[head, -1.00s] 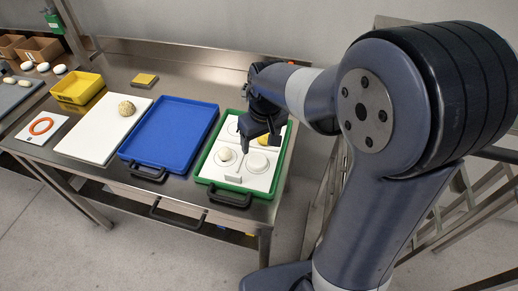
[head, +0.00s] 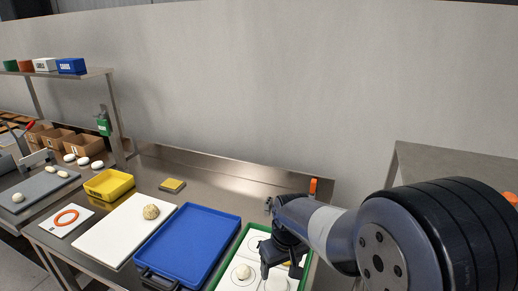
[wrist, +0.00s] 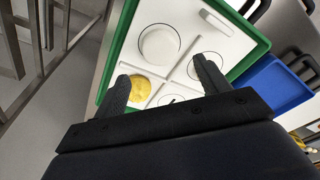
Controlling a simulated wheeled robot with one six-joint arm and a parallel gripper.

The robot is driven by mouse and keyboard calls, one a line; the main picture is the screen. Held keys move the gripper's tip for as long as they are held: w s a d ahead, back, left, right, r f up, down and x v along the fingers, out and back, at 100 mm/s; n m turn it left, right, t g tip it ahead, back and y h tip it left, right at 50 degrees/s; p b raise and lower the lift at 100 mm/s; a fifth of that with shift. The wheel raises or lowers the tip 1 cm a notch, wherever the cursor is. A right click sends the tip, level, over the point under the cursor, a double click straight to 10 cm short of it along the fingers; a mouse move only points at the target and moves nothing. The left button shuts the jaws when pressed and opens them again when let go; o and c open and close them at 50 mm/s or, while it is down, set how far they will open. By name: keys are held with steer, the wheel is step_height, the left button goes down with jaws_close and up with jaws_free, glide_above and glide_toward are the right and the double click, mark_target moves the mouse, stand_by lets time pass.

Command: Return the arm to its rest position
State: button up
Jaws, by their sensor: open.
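My gripper (head: 281,268) hangs above the green-rimmed tray (head: 247,233) at the right end of the steel table. In the wrist view my gripper (wrist: 161,68) is open, with nothing between its fingers. The tray's white insert has circled compartments. A white round disc (wrist: 160,45) sits in one, and a yellow round piece (wrist: 140,90) lies in another, close to the left finger. A pale dough ball (head: 243,271) shows in the tray in the head view. The right finger covers part of another circle.
Left of the green tray are a blue tray (head: 190,240), a white board (head: 112,244) with a dough lump (head: 151,212), and a yellow bin (head: 109,184). A yellow sponge-like block (head: 172,185) lies behind. A grey surface (head: 440,165) stands at the right.

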mark_target(277, 283)
steer(key=f, duration=0.5)
steer(key=w+f, duration=0.1)
steer(key=f, duration=0.2)
steer(key=shift+a, duration=0.25)
step_height(277, 283, up, 3)
steer(key=shift+r, duration=0.75)
steer(key=shift+f, duration=0.1)
